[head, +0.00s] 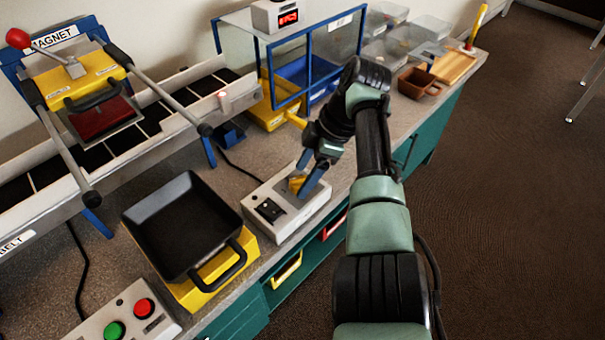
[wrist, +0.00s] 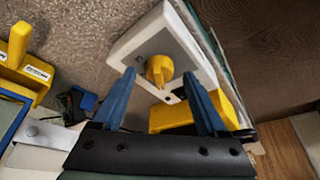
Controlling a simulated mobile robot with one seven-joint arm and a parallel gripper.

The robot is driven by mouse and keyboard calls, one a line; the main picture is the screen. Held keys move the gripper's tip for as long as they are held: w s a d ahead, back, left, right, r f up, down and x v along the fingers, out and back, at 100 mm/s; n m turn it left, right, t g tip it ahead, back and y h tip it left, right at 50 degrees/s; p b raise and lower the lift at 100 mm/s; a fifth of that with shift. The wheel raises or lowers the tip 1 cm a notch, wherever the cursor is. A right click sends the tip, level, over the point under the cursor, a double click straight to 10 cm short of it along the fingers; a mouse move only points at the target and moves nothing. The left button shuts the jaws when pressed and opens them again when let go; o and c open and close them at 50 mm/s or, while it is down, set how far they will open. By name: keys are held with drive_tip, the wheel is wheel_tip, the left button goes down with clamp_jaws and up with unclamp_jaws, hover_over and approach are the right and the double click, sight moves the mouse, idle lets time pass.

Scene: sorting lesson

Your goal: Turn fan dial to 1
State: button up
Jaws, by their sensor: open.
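The fan dial (head: 297,184) is a yellow knob on a pale grey control box (head: 257,190) near the bench's front edge. A black rocker switch (head: 269,210) sits left of the knob on the same box. In the wrist view, the dial (wrist: 160,70) shows on the box's grey top plate. My gripper (head: 305,182) is over the box from above. Its blue fingers are apart, and in the wrist view the dial lies between the two fingertips (wrist: 160,74). I cannot tell whether they touch it. The dial's numbers are too small to read.
A black tray (head: 187,215) on a yellow stand is left of the box. Behind it is a long conveyor with a magnet unit (head: 95,85). A blue-framed enclosure (head: 305,75) stands at the back. A button panel (head: 125,318) is at the front left.

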drive_tip(key=p+v, duration=0.1)
drive_tip(key=v, duration=1)
drive_tip(key=shift+r, duration=0.4)
drive_tip(key=shift+d, duration=0.1)
